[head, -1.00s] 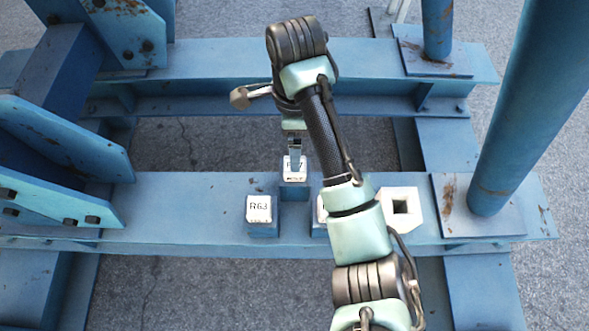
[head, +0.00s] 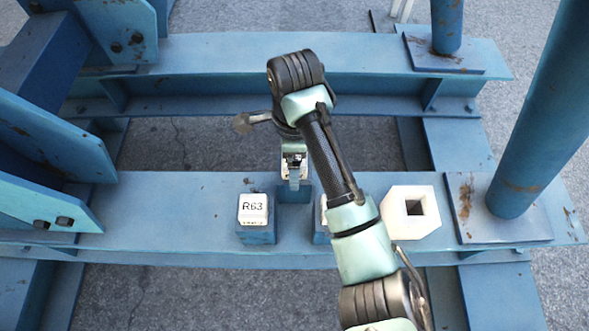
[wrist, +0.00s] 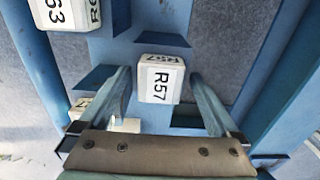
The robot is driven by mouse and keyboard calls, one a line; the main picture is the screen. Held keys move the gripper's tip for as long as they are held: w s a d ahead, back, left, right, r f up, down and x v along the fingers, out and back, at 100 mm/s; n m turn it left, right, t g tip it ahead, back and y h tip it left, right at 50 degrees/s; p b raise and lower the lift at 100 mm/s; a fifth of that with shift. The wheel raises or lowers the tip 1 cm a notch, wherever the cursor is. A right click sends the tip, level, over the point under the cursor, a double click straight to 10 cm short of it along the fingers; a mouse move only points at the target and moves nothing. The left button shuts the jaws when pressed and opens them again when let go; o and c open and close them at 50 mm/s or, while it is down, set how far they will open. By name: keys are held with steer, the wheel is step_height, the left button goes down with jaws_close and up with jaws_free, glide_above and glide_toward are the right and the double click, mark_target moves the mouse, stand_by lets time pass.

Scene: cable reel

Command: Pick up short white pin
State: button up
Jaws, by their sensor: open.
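A white pin top marked R57 (wrist: 160,80) shows in the wrist view, between the two fingers. The fingers look apart from its sides. A blue socket seems to surround its base. In the head view my gripper (head: 294,180) points down over this spot and hides most of the pin. My gripper is open. A second white pin marked R63 (head: 253,209) stands on a blue block to the left in the head view. It also shows at the upper left of the wrist view (wrist: 62,12). I cannot tell their lengths.
A white block with a square hole (head: 411,211) sits on the blue beam (head: 170,205), right of my arm. Another white-topped blue block (head: 321,230) is mostly hidden behind my arm. A blue post (head: 535,120) rises at the right; blue bracket plates stand at the left.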

jaws_close()
steer(key=shift+r, duration=0.1)
stand_by(0.4)
step_height(320, 180, up, 10)
steer(key=p, duration=0.6)
steer(key=shift+f, duration=0.25)
steer(key=shift+r+p, duration=0.3)
steer(key=shift+p, duration=0.25)
steer(key=r+p, duration=0.1)
steer(key=p, duration=0.1)
steer(key=shift+r+p, duration=0.25)
steer(key=shift+p, duration=0.05)
